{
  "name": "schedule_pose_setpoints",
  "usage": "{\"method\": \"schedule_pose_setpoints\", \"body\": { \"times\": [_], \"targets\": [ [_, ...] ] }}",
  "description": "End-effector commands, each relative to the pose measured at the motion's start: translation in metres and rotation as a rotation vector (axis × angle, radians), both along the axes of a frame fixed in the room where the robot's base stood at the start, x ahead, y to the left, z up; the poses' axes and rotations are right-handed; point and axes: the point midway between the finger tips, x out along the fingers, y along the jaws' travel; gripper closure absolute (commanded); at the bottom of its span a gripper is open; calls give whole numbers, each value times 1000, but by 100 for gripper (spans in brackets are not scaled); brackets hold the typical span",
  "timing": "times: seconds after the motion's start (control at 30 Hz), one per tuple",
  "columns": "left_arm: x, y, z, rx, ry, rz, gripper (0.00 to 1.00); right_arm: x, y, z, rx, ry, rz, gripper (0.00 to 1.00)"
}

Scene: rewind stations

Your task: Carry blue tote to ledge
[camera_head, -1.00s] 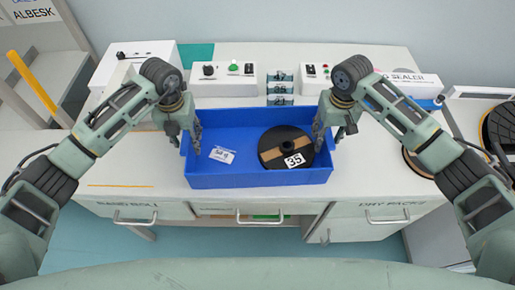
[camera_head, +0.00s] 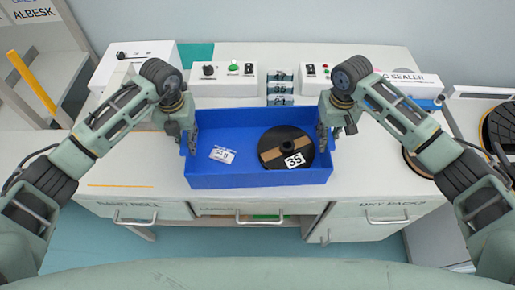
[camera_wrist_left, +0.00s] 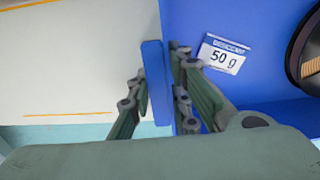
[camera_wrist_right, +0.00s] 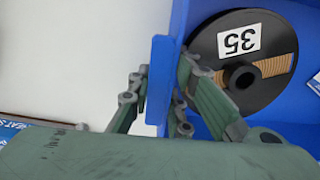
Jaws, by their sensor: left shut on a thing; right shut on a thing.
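The blue tote (camera_head: 225,180) sits at the front of the white workbench in the head view. In it lie a black spool labelled 35 (camera_head: 273,141) on the right and a white 50 g desiccant packet (camera_head: 222,155) on the left. My left gripper (camera_head: 191,143) is shut on the tote's left wall; the left wrist view shows its fingers on both sides of the blue wall (camera_wrist_left: 155,90). My right gripper (camera_head: 325,138) is shut on the right wall; the right wrist view shows the wall (camera_wrist_right: 159,80) between its fingers.
A sealer (camera_head: 410,85) is at back right. Drawers with handles (camera_head: 258,218) are below the bench's front edge. A shelf (camera_head: 40,75) stands at far left.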

Motion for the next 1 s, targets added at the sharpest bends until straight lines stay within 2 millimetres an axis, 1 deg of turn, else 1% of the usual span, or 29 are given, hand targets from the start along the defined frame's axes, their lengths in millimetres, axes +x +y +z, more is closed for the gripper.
{"method": "schedule_pose_setpoints", "body": {
  "times": [0.27, 0.53, 0.67, 1.0],
  "targets": [
    [0, 1, 0, 3, -1, 1, 100, 0, -1, 0, -3, -1, 0, 100],
    [1, 1, 8, 2, -3, 1, 100, 1, -1, 8, -3, -4, -1, 100],
    [1, 1, 17, 3, -3, 1, 100, 1, -1, 17, -4, -3, -1, 100],
    [1, 1, 47, 4, -2, 1, 100, 1, -2, 47, -5, -2, -1, 100]
  ]
}}
